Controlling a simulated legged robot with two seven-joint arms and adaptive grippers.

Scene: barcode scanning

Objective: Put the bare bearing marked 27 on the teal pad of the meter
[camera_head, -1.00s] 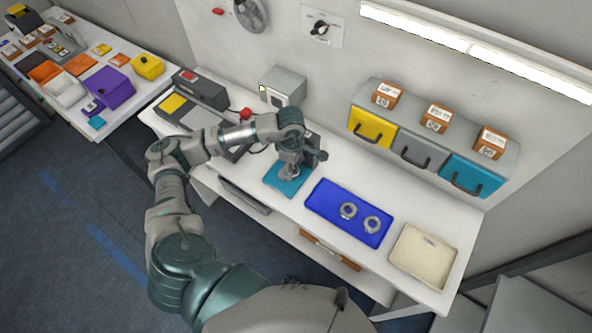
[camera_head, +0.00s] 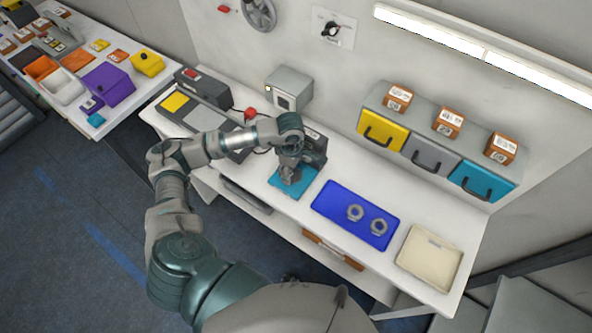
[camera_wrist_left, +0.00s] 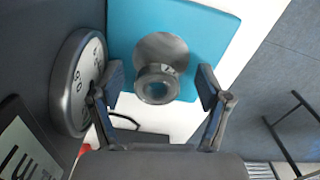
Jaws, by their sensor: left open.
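The teal pad (camera_head: 306,183) lies in front of the dark meter (camera_head: 314,150) on the white bench. My left gripper (camera_head: 290,178) is over this pad, pointing down. In the left wrist view its fingers (camera_wrist_left: 160,88) are open and apart. Between and beyond them a grey round metal part (camera_wrist_left: 163,47) with a ring-shaped end stands over the teal pad (camera_wrist_left: 215,30). A small mark shows on it, and I cannot read it surely. The meter's round dial (camera_wrist_left: 84,84) is at the left. Two ring bearings, one (camera_head: 355,212) and another (camera_head: 379,227), lie on the blue tray; their marks are too small to read.
The blue tray (camera_head: 330,204) and an empty cream tray (camera_head: 428,258) are right of the pad. Yellow, grey and teal drawers (camera_head: 482,181) with boxes on top stand behind. A red button (camera_head: 250,113) and a grey device (camera_head: 289,88) are behind my arm.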

